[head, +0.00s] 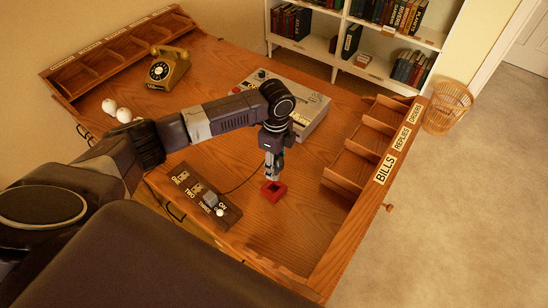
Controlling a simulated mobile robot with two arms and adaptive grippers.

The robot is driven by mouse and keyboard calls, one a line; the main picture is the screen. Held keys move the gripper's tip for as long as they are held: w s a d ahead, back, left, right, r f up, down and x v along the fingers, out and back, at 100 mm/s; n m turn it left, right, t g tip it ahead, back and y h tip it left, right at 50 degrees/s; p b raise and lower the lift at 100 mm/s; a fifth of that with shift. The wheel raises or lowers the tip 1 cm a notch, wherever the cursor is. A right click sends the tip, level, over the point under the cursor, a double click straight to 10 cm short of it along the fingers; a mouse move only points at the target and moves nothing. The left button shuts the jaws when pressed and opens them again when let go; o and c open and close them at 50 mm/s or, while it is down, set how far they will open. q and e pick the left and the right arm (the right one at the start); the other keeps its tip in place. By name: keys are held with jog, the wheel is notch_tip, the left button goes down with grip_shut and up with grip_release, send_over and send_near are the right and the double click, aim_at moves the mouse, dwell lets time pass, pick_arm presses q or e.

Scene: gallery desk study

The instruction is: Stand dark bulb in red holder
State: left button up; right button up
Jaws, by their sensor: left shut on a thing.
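The red holder (273,190) is a small red block with a dark opening, on the desk right of the switch board. My left gripper (271,176) points straight down just above it. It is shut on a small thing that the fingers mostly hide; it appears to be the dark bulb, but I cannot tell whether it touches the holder. White bulbs (124,115) lie at the desk's left side. Another white bulb (220,212) is at the right end of the switch board (192,185). My right gripper is not in view.
A grey device (314,107) stands behind my left arm, with a cable across the desk (305,215). A yellow telephone (167,69) is at the back left. Labelled sorting compartments (363,150) line the right edge. Bare desk lies right of the holder.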

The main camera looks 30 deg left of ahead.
pick_arm(q)
jog(key=shift+a+f+m, duration=0.2)
jog(key=shift+m, duration=0.2)
jog(key=shift+p, duration=0.4)
jog(key=b, duration=0.3)
send_over(274, 191)
jog(key=shift+f, duration=2.55)
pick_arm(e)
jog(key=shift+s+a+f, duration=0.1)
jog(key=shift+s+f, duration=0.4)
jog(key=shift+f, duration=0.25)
pick_arm(q)
jog(key=shift+s+p, duration=0.1)
jog(key=shift+p, duration=0.7)
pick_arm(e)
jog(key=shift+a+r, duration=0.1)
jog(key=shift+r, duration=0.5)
pick_arm(q)
jog(key=shift+f, duration=0.4)
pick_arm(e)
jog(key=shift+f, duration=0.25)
pick_arm(q)
jog(key=shift+f+b, duration=1)
jog(key=shift+f, duration=0.4)
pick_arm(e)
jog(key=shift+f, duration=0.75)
